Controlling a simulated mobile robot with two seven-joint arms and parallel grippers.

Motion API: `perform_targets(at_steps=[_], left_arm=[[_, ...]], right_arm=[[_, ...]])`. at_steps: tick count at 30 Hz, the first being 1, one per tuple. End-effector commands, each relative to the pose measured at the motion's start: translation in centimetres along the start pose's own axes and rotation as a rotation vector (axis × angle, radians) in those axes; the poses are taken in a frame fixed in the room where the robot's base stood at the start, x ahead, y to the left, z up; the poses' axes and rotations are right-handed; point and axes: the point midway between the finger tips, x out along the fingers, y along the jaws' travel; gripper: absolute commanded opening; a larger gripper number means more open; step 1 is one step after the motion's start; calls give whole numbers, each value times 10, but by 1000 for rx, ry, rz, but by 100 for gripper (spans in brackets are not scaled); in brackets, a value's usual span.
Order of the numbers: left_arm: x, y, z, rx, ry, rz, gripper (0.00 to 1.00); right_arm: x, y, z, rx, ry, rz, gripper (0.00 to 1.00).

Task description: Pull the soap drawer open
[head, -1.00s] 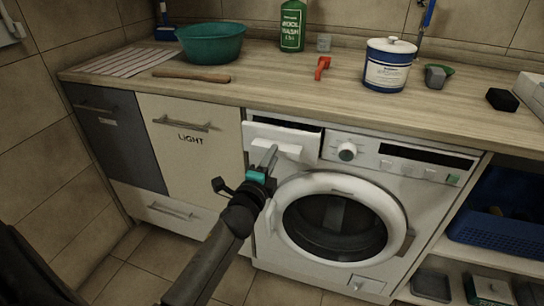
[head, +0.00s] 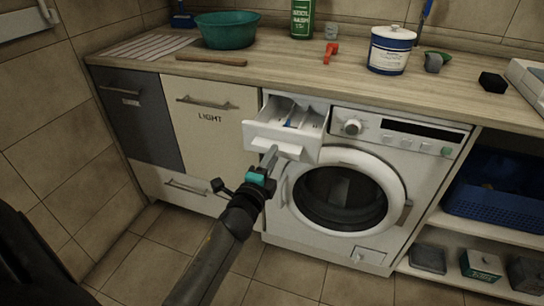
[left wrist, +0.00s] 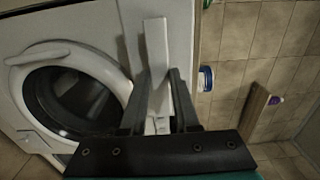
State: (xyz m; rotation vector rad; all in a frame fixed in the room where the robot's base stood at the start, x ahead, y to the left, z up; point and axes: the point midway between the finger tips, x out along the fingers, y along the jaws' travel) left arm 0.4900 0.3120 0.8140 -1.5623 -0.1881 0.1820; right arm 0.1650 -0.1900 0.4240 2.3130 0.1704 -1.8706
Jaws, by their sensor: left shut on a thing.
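The white soap drawer (head: 286,128) stands well out of the upper left of the washing machine (head: 345,195) in the head view. Its open top shows compartments, with a small blue part inside. My left gripper (head: 272,156) is at the drawer's front and is shut on its handle (head: 288,149). In the left wrist view the two fingers (left wrist: 162,100) lie on either side of a white bar, the handle (left wrist: 157,60). The fingertips are partly hidden. My right gripper is in neither view.
The round door (head: 348,197) is closed, just below and right of the drawer. A wooden counter (head: 280,75) above carries a green basin (head: 227,30), a white-and-blue tub (head: 390,50) and a red clip-like item (head: 331,53). Cabinets (head: 210,130) stand to the left. The tiled floor in front is clear.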

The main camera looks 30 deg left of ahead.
Motion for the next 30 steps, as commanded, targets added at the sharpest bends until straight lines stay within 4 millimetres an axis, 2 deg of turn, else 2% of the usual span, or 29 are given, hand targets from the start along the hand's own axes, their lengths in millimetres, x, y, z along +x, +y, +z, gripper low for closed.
perform_targets(at_steps=[1,4,5,11,22,26,30], left_arm=[[-2,8,-1,-1,-1,18,0],[-2,8,-1,-1,-1,18,0],[-2,8,-1,-1,-1,18,32],[-1,6,-1,-1,-1,13,54],[-6,3,0,-1,0,7,55],[-21,2,-1,-3,0,8,55],[-46,2,0,-3,-1,9,55]], right_arm=[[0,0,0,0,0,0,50],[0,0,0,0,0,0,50],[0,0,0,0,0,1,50],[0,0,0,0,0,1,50],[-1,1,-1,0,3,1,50],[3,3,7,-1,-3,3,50],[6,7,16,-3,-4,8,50]])
